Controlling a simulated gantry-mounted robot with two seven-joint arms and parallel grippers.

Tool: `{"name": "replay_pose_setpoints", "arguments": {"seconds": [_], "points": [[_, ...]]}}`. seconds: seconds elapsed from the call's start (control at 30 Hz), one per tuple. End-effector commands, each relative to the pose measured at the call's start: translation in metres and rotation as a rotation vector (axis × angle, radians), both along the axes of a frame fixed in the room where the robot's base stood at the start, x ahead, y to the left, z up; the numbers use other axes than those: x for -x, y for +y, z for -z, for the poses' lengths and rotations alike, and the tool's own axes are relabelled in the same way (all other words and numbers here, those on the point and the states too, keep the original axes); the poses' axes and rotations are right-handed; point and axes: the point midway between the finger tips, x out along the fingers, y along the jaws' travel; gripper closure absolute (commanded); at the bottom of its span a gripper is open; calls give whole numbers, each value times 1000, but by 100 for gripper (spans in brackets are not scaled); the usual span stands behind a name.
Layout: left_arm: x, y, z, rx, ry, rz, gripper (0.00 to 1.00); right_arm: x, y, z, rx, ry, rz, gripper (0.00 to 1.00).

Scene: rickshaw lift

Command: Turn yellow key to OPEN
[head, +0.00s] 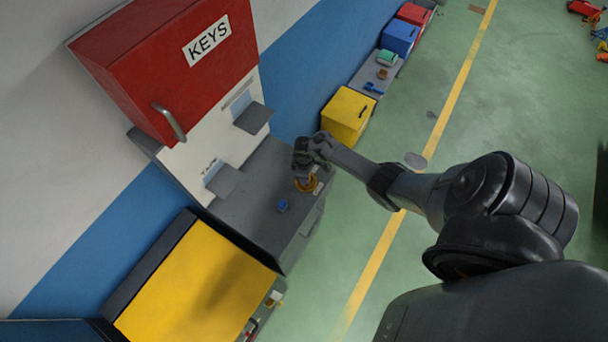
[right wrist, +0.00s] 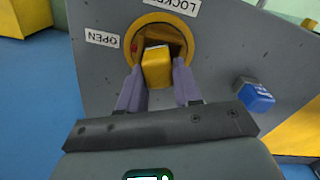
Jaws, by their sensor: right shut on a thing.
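The yellow key (right wrist: 156,66) sits in a round yellow collar (right wrist: 185,30) on a sloped grey console (head: 255,205). In the right wrist view an OPEN label (right wrist: 102,38) is left of the collar and a LOCKED label, cut off by the frame, is at its top. My right gripper (right wrist: 157,80) is shut on the key, one finger on each side. In the head view the same gripper (head: 305,168) is over the yellow collar (head: 307,184), hiding the key. Which label the key points to is hard to tell. My left gripper is not in view.
A blue key-like piece (right wrist: 255,95) stands on the console beside the collar; it also shows in the head view (head: 283,206). A red KEYS cabinet (head: 165,60) hangs above. Yellow boxes (head: 346,115) (head: 195,290) flank the console. Green floor on the right is mostly clear.

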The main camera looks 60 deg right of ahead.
Motion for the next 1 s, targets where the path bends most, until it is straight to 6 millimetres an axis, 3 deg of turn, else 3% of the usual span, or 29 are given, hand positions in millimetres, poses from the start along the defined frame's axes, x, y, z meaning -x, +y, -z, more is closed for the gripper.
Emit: {"name": "replay_pose_setpoints", "arguments": {"seconds": [0.07,0.1,0.27,0.67,0.87,1.0], "points": [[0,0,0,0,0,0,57,0,0,0,0,0,4,96],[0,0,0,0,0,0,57,0,0,0,0,0,4,61],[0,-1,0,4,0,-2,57,0,0,0,0,0,5,37],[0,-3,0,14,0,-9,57,0,1,-3,-1,-1,6,37],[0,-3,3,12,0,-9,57,0,1,-20,-2,-2,5,37],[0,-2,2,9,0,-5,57,-1,1,-46,-3,-4,6,37]]}}
